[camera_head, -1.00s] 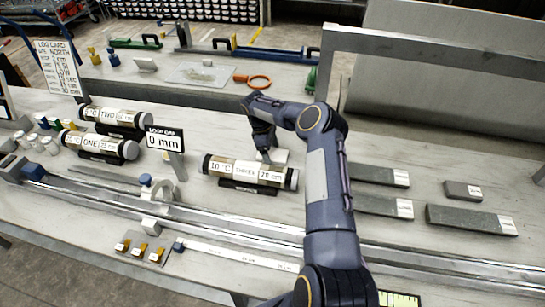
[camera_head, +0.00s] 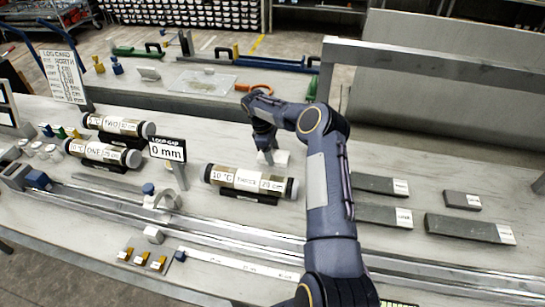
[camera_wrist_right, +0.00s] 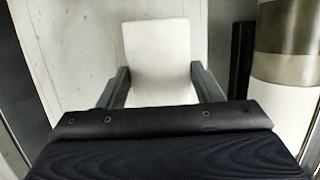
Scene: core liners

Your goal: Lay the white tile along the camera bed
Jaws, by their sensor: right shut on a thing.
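The white tile (camera_head: 282,158) is at my right gripper (camera_head: 268,157), behind the core tube marked THREE (camera_head: 250,181). In the right wrist view the tile (camera_wrist_right: 157,55) stands out between the two dark fingers of the gripper (camera_wrist_right: 163,88), which is shut on it. The fingers grip its sides near the lower end. I cannot tell whether the tile touches the bench. Long metal rails (camera_head: 110,203) run along the front of the bench; I cannot tell which part is the camera bed. My left gripper is not in view.
Core tubes ONE (camera_head: 103,153) and TWO (camera_head: 118,126) lie in cradles at left. A "0 mm" sign (camera_head: 167,149) stands beside tube THREE. Several grey slabs (camera_head: 470,229) lie at right. Tube THREE also shows close at right in the wrist view (camera_wrist_right: 288,75).

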